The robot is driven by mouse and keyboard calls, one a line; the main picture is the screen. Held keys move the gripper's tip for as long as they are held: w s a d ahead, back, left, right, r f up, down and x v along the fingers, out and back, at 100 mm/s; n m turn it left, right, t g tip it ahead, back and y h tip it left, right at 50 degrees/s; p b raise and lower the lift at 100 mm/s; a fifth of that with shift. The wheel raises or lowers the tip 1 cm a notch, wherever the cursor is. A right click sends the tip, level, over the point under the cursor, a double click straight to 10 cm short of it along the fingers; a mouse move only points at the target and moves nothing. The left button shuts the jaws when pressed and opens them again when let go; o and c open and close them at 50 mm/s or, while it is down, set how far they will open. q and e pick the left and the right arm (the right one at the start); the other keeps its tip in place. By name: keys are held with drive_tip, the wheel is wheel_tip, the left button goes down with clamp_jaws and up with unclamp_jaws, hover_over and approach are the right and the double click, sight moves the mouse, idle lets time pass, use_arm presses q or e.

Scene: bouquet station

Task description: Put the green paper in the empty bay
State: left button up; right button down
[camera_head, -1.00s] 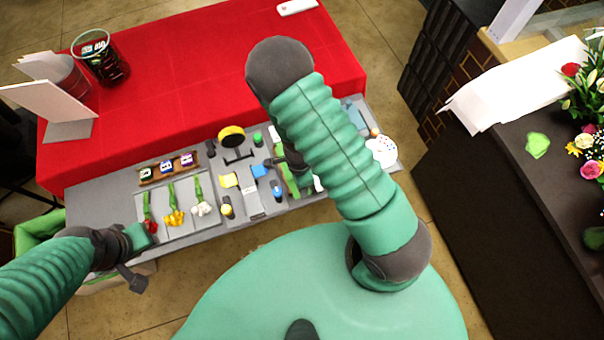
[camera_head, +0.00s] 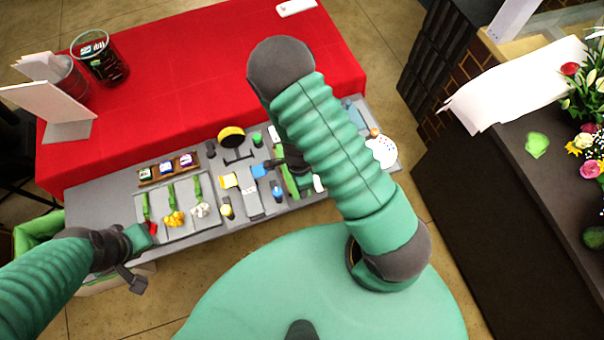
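A green piece (camera_head: 290,183) that may be the green paper shows beside my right gripper (camera_head: 284,165) over the grey work table; I cannot tell whether it is held. My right forearm hides most of that gripper and the bays beneath it. I cannot make out which bay is empty. My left gripper (camera_head: 134,276) hangs at the table's near left edge, close to a red flower (camera_head: 152,228); its fingers are too small to read. A crumpled light green piece (camera_head: 537,145) lies on the dark counter at the right.
Behind is a red-covered table (camera_head: 210,75) with a glass container (camera_head: 100,58). White paper (camera_head: 515,85) lies right.

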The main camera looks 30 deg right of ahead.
idle(0.3)
drive_tip(key=c, duration=1.2)
unclamp_jaws()
drive_tip(key=o, duration=0.4)
wheel_tip(320, 180, up, 7)
drive_tip(key=p, duration=0.7)
drive_tip(key=shift+f, duration=0.1)
